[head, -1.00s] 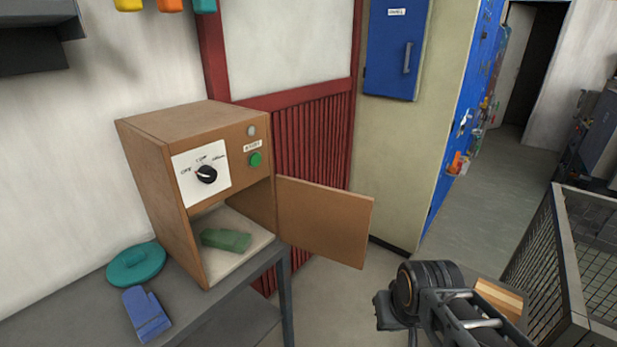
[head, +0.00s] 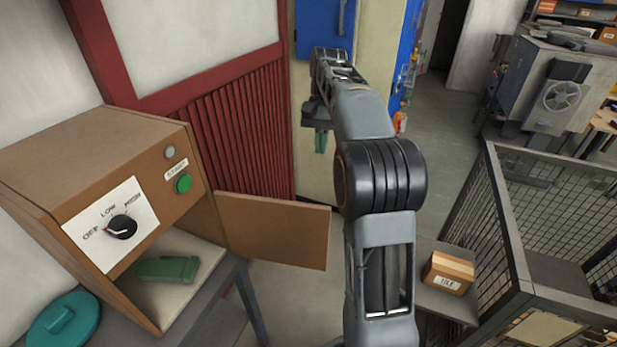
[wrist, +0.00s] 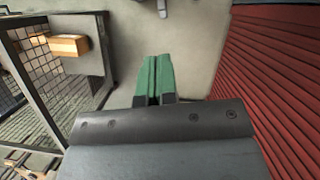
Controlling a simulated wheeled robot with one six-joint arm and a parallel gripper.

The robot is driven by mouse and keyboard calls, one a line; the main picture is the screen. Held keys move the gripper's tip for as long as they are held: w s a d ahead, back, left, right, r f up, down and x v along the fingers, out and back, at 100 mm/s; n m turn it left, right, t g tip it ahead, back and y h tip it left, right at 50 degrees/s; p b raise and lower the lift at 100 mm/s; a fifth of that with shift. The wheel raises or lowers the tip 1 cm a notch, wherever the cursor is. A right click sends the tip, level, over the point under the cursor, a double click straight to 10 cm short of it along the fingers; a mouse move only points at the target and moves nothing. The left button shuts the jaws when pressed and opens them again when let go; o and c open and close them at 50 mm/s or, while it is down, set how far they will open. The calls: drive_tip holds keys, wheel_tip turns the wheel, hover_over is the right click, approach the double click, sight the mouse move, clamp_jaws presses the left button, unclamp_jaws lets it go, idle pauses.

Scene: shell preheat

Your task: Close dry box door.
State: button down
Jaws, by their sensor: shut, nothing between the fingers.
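The dry box (head: 95,150) is a brown cabinet at the left of the head view, standing on a grey table. Its door (head: 275,232) is hinged at the box's right side and stands wide open, swung out to the right. A green block-like item (head: 168,269) lies inside on the pale floor. My gripper (head: 320,143) is beyond the door and higher in the head view, pointing down and apart from it. Its green fingers also show in the wrist view (wrist: 153,80), pressed together and empty. The door is not visible in the wrist view.
A red slatted panel (head: 230,140) stands behind the door. A mesh cage (head: 560,220) and a small labelled carton (head: 448,271) are at the right. A teal lid (head: 63,325) lies left of the box. Open floor lies between the door and the carton.

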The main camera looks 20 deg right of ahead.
drive_tip(key=s+a+f, duration=0.1)
drive_tip(key=f, duration=0.2)
drive_tip(key=s+a+f, duration=0.1)
drive_tip(key=s+f, duration=0.1)
drive_tip(key=s+a+f, duration=0.1)
drive_tip(key=s+f, duration=0.1)
drive_tip(key=f, duration=0.1)
drive_tip(key=shift+a+f+b, duration=0.3)
drive_tip(key=shift+f, duration=0.05)
drive_tip(key=shift+s+a+f, duration=0.1)
drive_tip(key=shift+s+a, duration=0.2)
drive_tip(key=shift+s, duration=0.1)
